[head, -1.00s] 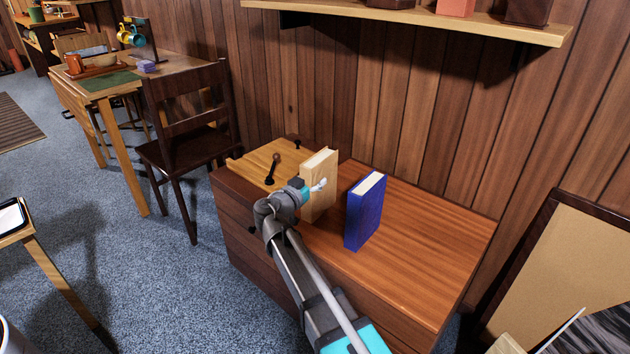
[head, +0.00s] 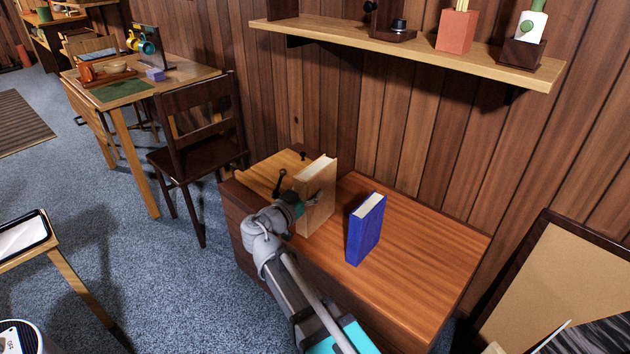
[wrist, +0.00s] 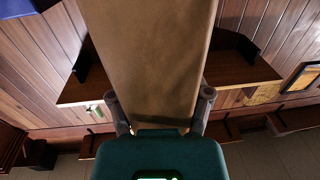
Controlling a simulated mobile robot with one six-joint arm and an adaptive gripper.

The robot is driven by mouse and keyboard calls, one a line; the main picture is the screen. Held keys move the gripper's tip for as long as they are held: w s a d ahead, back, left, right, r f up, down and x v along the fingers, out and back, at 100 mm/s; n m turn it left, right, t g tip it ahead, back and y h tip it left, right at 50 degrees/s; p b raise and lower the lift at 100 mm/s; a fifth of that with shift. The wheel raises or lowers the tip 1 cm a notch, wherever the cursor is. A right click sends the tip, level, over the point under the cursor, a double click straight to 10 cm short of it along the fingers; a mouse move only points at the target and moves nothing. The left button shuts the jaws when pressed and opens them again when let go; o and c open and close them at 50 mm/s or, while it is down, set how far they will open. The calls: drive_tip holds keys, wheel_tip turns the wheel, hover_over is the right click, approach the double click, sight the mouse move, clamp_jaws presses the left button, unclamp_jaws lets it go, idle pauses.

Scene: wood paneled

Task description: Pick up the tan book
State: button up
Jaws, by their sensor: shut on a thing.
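The tan book (head: 322,205) stands upright on the wooden dresser in the head view, its pale pages facing up. My gripper (head: 312,199) is at the book's near side, shut on it. In the wrist view the tan book (wrist: 150,60) fills the middle, with a finger of my gripper (wrist: 160,112) on each side of it. Whether the book's bottom edge touches the dresser top I cannot tell.
A blue book (head: 366,230) stands upright to the right on the dresser (head: 430,245). A board with dark pegs (head: 268,176) lies to the left. A shelf (head: 400,50) hangs on the wall above. The dresser's right part is clear.

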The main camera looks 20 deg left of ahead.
sight(306, 196)
drive_tip(key=shift+s+d+r+p, duration=0.1)
drive_tip(key=shift+s+r+p, duration=0.15)
drive_tip(key=shift+s, duration=0.45)
drive_tip(key=shift+s+d+r+p, duration=0.1)
drive_tip(key=shift+s+r+p, duration=0.1)
drive_tip(key=shift+s+r, duration=0.4)
drive_tip(key=shift+s+d+r+p, duration=0.1)
drive_tip(key=shift+s+p, duration=0.1)
drive_tip(key=shift+s, duration=0.65)
drive_tip(key=o, duration=0.7)
drive_tip(key=c, duration=0.7)
drive_tip(key=shift+s, duration=0.15)
